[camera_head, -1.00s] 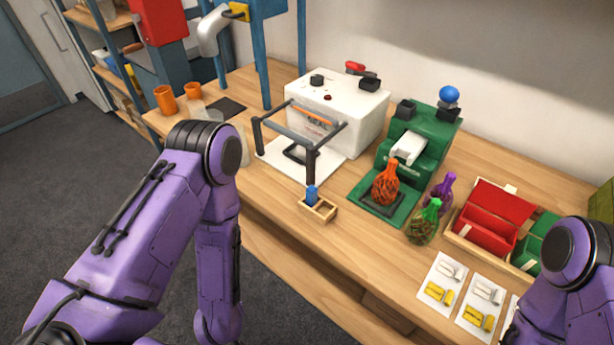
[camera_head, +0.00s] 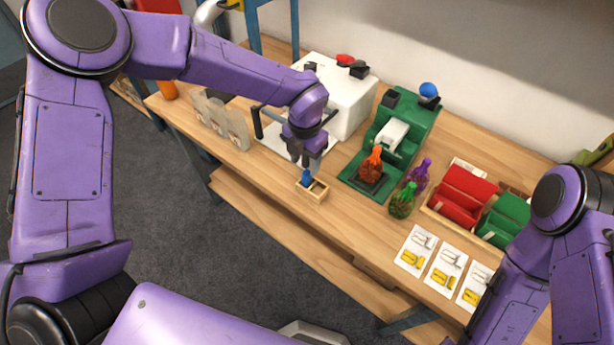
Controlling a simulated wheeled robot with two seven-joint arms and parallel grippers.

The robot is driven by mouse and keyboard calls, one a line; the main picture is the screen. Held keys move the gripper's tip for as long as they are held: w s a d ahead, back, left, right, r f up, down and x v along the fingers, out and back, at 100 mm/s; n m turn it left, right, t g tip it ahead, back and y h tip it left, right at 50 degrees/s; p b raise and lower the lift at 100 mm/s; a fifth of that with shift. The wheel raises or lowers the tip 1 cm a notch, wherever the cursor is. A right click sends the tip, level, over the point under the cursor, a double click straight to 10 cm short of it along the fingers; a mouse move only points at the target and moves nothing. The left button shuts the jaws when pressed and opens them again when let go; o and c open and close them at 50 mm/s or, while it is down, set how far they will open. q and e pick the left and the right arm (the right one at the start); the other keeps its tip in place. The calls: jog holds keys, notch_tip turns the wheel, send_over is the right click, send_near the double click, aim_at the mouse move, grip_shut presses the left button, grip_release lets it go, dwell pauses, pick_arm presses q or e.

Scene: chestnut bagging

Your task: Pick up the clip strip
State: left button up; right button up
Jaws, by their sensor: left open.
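A small blue piece (camera_head: 306,179), which I take to be the clip strip, stands upright in a small wooden two-part holder (camera_head: 315,199) near the front edge of the workbench. It sits in the left compartment; the right one looks empty. My left gripper (camera_head: 305,168) points down right above the blue piece, with its jaws open. Its fingertips are at the top of the piece; I cannot tell whether they touch it or reach around it. My right arm comes in at the lower right, and its gripper is out of the picture.
The white sealing machine (camera_head: 346,98) stands behind my left gripper. A green press (camera_head: 408,128) with an orange net bag (camera_head: 371,166) is to the right. Green (camera_head: 402,202) and purple (camera_head: 420,178) net bags, a red bin (camera_head: 464,197) and clip cards (camera_head: 415,250) lie further right. Pale pouches (camera_head: 217,118) stand left.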

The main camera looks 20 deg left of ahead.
aim_at(307, 172)
pick_arm(q)
jog(key=f, duration=0.1)
jog(key=f+p, duration=0.1)
jog(key=f, duration=0.1)
jog(key=f+p, duration=0.1)
jog(key=f, duration=0.1)
jog(key=shift+w+d, duration=0.15)
jog(key=shift+w, duration=0.1)
jog(key=shift+w+f, duration=0.1)
jog(key=shift+f, duration=0.4)
grip_shut()
